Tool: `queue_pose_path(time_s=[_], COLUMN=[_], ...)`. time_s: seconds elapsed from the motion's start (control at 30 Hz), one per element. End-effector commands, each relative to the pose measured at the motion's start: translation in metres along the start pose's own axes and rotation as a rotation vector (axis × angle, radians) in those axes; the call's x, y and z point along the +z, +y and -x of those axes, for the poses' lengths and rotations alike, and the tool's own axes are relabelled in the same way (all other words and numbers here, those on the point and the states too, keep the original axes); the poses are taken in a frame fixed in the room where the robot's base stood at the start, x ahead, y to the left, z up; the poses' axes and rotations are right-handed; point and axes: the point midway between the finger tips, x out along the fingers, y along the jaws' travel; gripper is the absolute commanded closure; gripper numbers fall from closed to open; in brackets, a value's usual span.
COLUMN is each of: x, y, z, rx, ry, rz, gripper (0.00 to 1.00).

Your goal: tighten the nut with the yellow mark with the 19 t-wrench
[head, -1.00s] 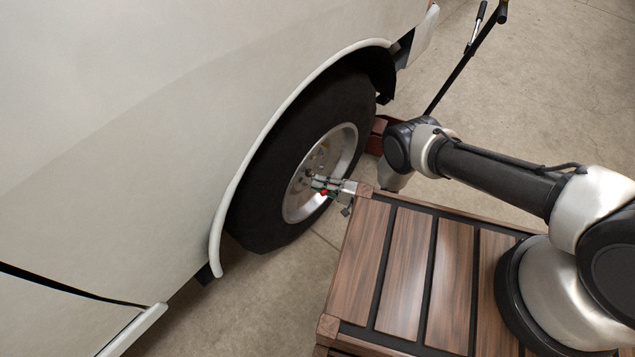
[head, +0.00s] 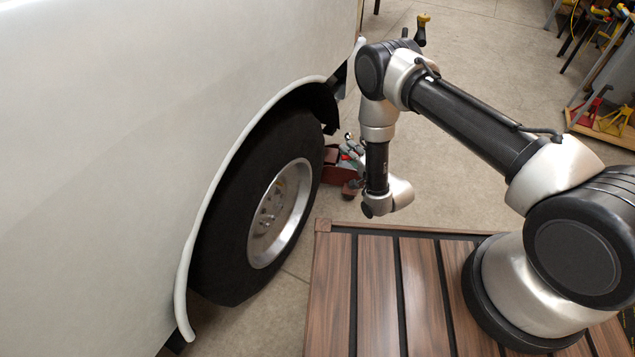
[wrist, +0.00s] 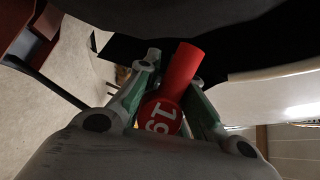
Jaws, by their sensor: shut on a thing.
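In the wrist view my gripper (wrist: 172,82) is shut on the red 19 t-wrench (wrist: 161,115). The white number 19 on its round red end faces the camera, and a red bar sticks out past the fingers. The rest of the wrench is hidden. In the head view the wheel (head: 232,250) stands in the truck's arch, with several nuts (head: 268,212) around its hub. A faint yellow patch shows on the upper rim, but I cannot tell which nut bears the mark.
The pale truck body (head: 130,120) and its fender lip (head: 213,190) lie close to the left. A red box (head: 333,172) sits on the floor behind the wheel. A slatted wooden top (head: 375,290) is in front. A bench with tools stands far right.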

Motion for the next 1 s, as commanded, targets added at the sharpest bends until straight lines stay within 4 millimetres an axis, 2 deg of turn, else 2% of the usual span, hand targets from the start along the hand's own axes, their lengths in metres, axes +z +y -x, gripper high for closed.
queue_pose_path(time_s=[0.03, 0.2, 0.4, 0.6, 0.8, 0.87, 1.0], x=[-0.025, -0.091, -0.138, -0.166, -0.182, -0.180, -0.163], y=[-0.018, -0.064, -0.100, -0.124, -0.141, -0.142, -0.131], z=[0.004, 0.029, 0.054, 0.074, 0.089, 0.090, 0.080], rx=[0.010, 0.060, 0.106, 0.144, 0.185, 0.208, 0.224], ry=[0.056, 0.215, 0.331, 0.404, 0.449, 0.450, 0.414], rz=[0.011, 0.045, 0.078, 0.108, 0.149, 0.183, 0.231], gripper=[1.00, 1.00, 1.00, 1.00, 1.00, 1.00, 1.00])
